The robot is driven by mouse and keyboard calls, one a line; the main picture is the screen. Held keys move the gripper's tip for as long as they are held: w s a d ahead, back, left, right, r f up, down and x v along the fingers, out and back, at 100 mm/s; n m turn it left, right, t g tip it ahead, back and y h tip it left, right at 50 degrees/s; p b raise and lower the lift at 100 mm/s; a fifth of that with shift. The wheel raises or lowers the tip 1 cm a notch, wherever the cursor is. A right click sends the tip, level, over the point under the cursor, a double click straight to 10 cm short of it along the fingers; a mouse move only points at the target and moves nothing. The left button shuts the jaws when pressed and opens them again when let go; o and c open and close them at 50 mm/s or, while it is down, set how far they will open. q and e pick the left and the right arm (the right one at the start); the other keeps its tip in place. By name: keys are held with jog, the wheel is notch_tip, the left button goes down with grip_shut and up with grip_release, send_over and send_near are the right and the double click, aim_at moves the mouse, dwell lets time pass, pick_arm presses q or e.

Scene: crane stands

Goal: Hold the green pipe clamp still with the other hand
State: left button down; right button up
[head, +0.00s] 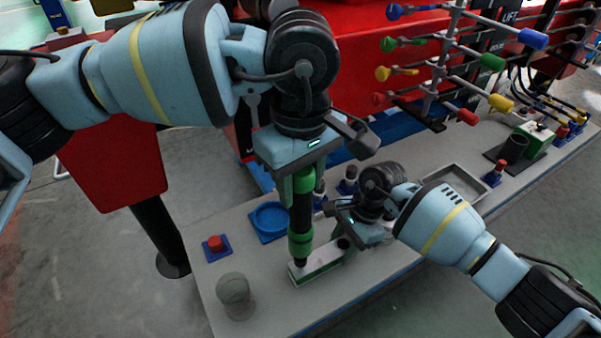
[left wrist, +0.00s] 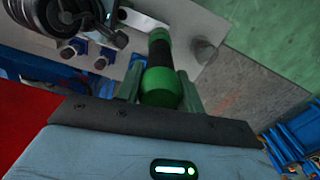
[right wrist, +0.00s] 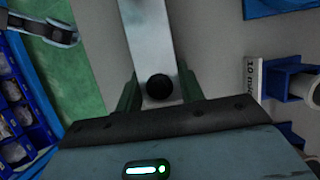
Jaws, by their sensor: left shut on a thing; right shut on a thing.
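The green pipe clamp (head: 322,262), a long block with a pale top and green side, lies on the grey bench in the head view. My right gripper (head: 352,240) is shut on its right end, near a black round knob. In the right wrist view the clamp (right wrist: 150,40) runs between the two fingers, with the knob at their tips. My left gripper (head: 303,175) is shut on the upper end of an upright black-and-green tool (head: 300,220). The tool's lower tip is at the clamp's left end; I cannot tell whether they touch. The tool (left wrist: 160,75) also shows in the left wrist view.
On the bench (head: 255,265) are a red button (head: 215,243) on a blue base, a blue round dish (head: 270,218), a grey rounded knob (head: 234,292) and a grey tray (head: 455,183). A rack with coloured handles (head: 455,60) stands behind. Blue-based holders (right wrist: 290,80) sit beside the clamp.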

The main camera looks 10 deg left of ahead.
pick_arm(q)
jog(key=shift+f, duration=1.1)
pick_arm(e)
jog(key=shift+r, duration=0.1)
dwell(4.0)
pick_arm(q)
jog(key=shift+r, duration=2.65)
pick_arm(e)
jog(key=o, duration=1.2)
jog(key=shift+r, duration=0.1)
jog(key=v, duration=1.1)
jog(key=shift+w+d+r, duration=0.15)
jog(key=shift+r, duration=0.15)
